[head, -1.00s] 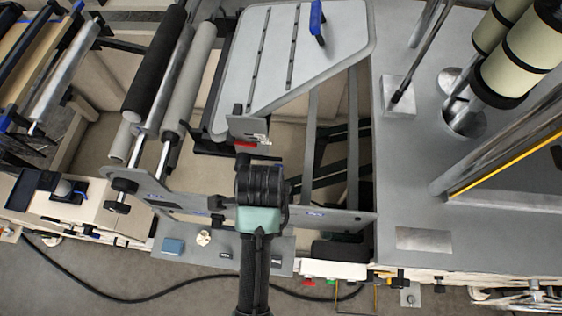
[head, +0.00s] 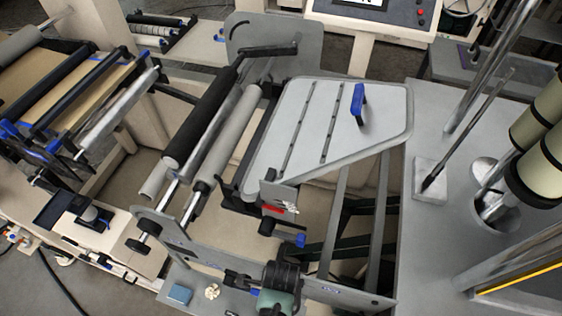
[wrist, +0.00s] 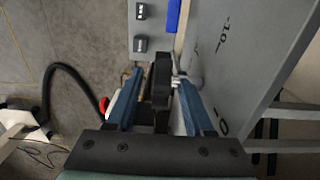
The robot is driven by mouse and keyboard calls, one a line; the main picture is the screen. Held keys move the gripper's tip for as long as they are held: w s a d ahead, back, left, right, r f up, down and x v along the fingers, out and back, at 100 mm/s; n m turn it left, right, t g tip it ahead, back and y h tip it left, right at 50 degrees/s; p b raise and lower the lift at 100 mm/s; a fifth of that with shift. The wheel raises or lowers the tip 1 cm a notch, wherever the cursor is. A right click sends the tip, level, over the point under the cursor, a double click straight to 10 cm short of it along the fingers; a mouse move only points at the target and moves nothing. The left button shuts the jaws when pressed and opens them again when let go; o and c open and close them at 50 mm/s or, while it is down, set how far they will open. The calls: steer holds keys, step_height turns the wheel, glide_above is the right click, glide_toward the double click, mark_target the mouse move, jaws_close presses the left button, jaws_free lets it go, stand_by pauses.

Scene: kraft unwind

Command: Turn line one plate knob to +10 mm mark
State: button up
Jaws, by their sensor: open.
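In the wrist view, a black knob (wrist: 161,76), seen nearly edge-on, lies between the two blue fingers of my gripper (wrist: 159,84). The fingers are open, one on each side of it; I cannot tell whether either touches it. A grey side plate (wrist: 238,50) to the right carries a printed scale with "-10" and "0" marks. The +10 mark is not in view, and I see no clear pointer. In the head view, the grey slotted plate (head: 350,139) with a blue handle (head: 358,104) lies beyond my arm. My fingers are hidden there.
A grey shelf (wrist: 143,20) with small black switches is ahead in the wrist view. A black cable (wrist: 60,78) hangs at left. In the head view, rollers (head: 205,115) stand left of the slotted plate, and a grey table (head: 425,245) with posts is at right.

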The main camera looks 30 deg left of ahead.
steer(key=shift+f, duration=0.3)
jaws_close()
stand_by(0.5)
